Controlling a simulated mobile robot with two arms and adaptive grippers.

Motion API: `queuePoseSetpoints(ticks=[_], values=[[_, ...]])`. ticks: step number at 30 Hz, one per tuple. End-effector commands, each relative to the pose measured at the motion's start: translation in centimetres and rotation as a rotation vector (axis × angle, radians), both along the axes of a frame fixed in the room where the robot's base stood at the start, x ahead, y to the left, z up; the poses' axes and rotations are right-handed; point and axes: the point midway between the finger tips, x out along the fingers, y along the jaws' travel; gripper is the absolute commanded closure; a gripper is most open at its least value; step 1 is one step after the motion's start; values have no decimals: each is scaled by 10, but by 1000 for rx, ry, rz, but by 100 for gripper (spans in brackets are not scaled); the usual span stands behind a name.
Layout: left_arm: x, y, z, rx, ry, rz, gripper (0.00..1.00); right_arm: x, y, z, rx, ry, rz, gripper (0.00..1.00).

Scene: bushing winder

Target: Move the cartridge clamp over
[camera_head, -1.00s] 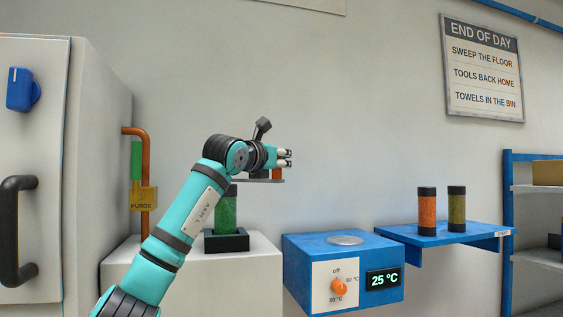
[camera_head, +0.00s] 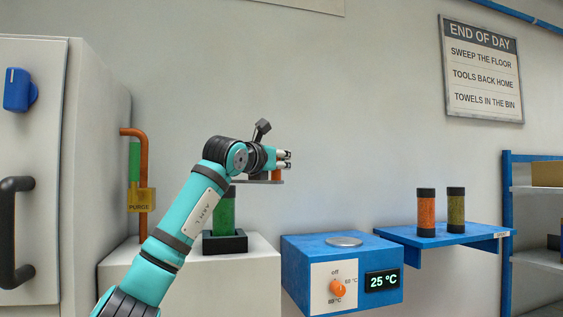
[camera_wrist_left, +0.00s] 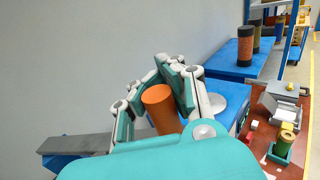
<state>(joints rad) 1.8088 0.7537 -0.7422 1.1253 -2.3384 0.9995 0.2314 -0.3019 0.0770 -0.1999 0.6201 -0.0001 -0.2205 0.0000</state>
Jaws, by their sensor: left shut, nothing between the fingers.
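My left gripper (camera_head: 287,160) is shut, its fingers pointing right above the white cabinet. A flat grey bar (camera_head: 262,181) with an upright orange knob (camera_head: 277,174), which looks like the cartridge clamp, lies just under the gripper. In the left wrist view the orange knob (camera_wrist_left: 160,107) shows between the finger links and the grey bar (camera_wrist_left: 75,144) reaches out left; I cannot tell whether the fingers touch the knob. A green cartridge (camera_head: 222,213) stands upright in a black holder (camera_head: 225,243) below, its top partly hidden by my arm. My right gripper is out of view.
A blue heater box (camera_head: 342,272) with an orange dial and 25 °C display stands right of the white cabinet (camera_head: 190,285). A blue wall shelf (camera_head: 445,238) holds an orange cartridge (camera_head: 426,212) and an olive cartridge (camera_head: 456,210). An orange pipe (camera_head: 143,180) rises at left.

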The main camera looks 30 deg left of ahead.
Motion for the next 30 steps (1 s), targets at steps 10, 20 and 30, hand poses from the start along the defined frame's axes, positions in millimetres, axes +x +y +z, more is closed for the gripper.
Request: queuePoseSetpoints(ticks=[10,20,30], values=[[0,0,0,0,0,0,100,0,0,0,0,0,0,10],[0,0,0,0,0,0,65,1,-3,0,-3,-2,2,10],[-1,0,0,0,0,0,54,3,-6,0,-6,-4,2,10]])
